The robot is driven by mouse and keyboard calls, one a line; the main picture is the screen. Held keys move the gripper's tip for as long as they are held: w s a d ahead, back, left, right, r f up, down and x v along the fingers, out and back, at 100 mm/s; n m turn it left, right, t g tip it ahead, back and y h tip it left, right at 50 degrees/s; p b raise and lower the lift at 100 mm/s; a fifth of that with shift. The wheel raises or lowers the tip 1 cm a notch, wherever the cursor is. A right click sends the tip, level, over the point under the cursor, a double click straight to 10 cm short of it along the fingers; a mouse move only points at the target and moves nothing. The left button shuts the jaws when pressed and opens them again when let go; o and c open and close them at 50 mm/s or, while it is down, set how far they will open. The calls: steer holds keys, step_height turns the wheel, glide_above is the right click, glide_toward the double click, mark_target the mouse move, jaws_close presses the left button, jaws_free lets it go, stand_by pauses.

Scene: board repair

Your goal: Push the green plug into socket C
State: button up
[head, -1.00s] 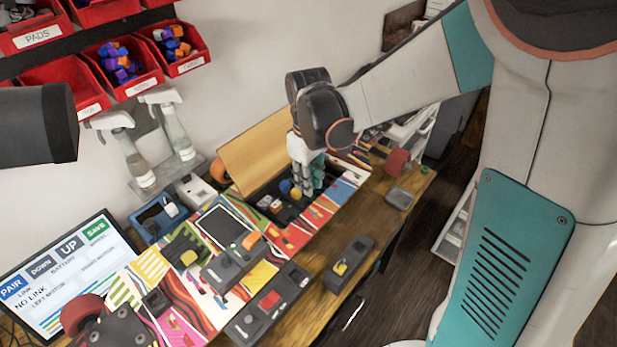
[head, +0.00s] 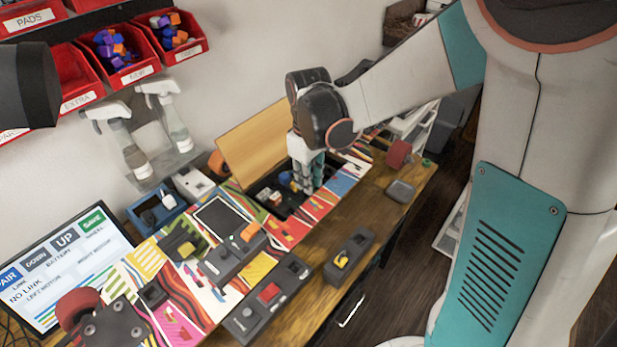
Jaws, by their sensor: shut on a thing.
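The long patterned board (head: 320,206) lies on the wooden table, with a wooden lid (head: 250,145) standing open behind its dark bay (head: 264,190). My gripper (head: 309,186) points down into the right part of this bay. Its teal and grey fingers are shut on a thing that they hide. I cannot make out the green plug or the letter of any socket; the spot below the fingertips is too small and partly covered. Blue, white and red small parts show in the bay to the left of the fingers.
Dark modules (head: 350,255) stand along the table's front edge. A screen (head: 65,265) reading NO LINK is at left. Spray bottles (head: 168,120) stand behind, under red bins (head: 165,38). A red roll (head: 398,154) and grey dish (head: 401,190) lie at the right.

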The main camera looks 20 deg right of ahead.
steer(key=shift+f+b, duration=0.35)
steer(key=shift+f, duration=1.4)
stand_by(2.6)
steer(key=o, duration=1)
steer(key=shift+o, duration=0.5)
steer(key=shift+o, duration=1)
steer(key=shift+r, duration=0.2)
steer(key=shift+r+p, duration=0.35)
steer(key=shift+p, duration=0.05)
steer(key=shift+r+p, duration=0.8)
steer(key=shift+r, duration=0.3)
